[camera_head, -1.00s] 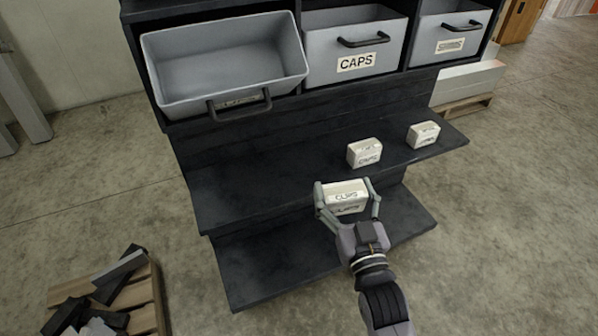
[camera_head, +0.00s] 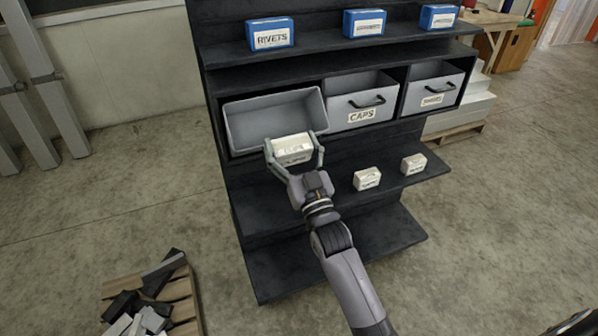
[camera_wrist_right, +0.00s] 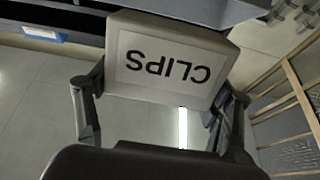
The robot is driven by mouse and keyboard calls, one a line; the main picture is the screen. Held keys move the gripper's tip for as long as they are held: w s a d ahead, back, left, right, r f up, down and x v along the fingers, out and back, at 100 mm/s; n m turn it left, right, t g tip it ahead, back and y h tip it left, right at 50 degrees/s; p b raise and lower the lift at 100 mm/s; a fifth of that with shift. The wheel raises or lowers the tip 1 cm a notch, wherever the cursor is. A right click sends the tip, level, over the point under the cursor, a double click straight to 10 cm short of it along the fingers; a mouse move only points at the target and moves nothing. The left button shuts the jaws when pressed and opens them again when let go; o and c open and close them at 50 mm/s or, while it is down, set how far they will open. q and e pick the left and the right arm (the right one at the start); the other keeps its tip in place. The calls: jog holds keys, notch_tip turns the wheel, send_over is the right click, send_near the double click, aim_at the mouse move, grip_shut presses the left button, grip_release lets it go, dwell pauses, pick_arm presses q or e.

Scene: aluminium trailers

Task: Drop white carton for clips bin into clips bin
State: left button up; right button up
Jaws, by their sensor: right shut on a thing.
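The white carton (camera_head: 292,147) with a CLIPS label is held between the fingers of my right gripper (camera_head: 293,160). In the right wrist view the carton (camera_wrist_right: 170,62) fills the upper middle, its CLIPS label upside down, with a finger on each side. The left-hand grey bin (camera_head: 245,125) is tilted out of the shelf and open at the top; its label is hidden. In the head view the carton overlaps the bin's front edge; I cannot tell its exact height above it. The bin looks empty where I see inside. My left gripper is not in view.
A CAPS bin (camera_head: 360,108) and another grey bin (camera_head: 434,92) sit to the right in the same row. Two white cartons stand on the shelf below (camera_head: 367,178) (camera_head: 413,164). Blue boxes, one marked RIVETS (camera_head: 270,34), stand above. A pallet with scraps (camera_head: 150,298) lies lower left.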

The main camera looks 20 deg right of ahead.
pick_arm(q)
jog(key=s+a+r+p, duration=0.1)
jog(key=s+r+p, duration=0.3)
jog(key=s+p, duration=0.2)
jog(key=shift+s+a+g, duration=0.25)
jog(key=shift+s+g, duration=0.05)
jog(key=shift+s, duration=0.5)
pick_arm(e)
jog(key=w+d+r, duration=0.1)
jog(key=w+r, duration=0.4)
jog(key=r, duration=0.7)
jog(key=shift+w+r+t, duration=0.2)
jog(key=shift+w+t, duration=0.2)
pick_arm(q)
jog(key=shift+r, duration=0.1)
pick_arm(e)
jog(key=shift+d, duration=0.1)
pick_arm(q)
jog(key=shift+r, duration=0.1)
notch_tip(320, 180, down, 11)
jog(key=b, duration=1.1)
pick_arm(e)
jog(key=shift+w+f, duration=0.9)
jog(key=shift+f, duration=0.9)
jog(key=shift+w+f, duration=0.85)
jog(key=shift+f, duration=0.95)
jog(key=shift+w+f, duration=0.9)
jog(key=shift+f, duration=0.9)
jog(key=o, duration=1.3)
